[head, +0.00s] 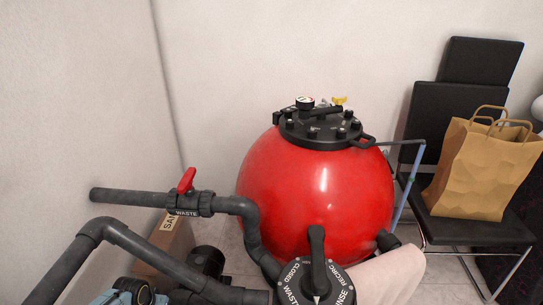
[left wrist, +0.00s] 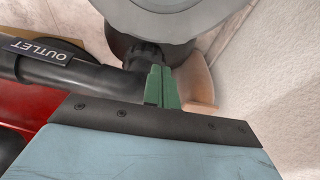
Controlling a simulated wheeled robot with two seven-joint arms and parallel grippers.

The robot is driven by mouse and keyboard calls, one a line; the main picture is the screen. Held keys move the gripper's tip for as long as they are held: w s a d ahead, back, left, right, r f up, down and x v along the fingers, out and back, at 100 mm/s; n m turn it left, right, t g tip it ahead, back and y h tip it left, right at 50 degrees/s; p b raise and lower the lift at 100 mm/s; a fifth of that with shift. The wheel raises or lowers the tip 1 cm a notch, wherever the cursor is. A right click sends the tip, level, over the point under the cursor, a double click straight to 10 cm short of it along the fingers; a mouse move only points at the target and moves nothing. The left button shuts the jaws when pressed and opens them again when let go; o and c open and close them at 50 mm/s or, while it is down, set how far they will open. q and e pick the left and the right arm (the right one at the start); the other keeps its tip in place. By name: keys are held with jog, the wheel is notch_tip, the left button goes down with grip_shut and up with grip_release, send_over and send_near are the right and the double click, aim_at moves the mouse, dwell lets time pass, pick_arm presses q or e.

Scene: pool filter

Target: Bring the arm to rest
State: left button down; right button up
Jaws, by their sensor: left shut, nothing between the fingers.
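My left gripper (left wrist: 162,88) shows in the left wrist view as two green fingers closed against each other, with nothing between them. Its fingertips are in front of a dark pipe fitting, under a large grey round part (left wrist: 180,12). I cannot tell whether they touch the fitting. A black pipe (left wrist: 95,80) labelled OUTLET runs in from the left beside the fingers. In the head view the left fingers cannot be made out; a light blue part at the bottom left edge may be my arm. My right gripper is in neither view.
A red filter tank (head: 315,195) with a black lid stands mid-room. Grey pipes (head: 150,255) and a red-handled WASTE valve (head: 188,182) fill the lower left. A multiport valve (head: 318,275) is at bottom centre. A paper bag (head: 478,175) sits on a black chair (head: 470,232) at right.

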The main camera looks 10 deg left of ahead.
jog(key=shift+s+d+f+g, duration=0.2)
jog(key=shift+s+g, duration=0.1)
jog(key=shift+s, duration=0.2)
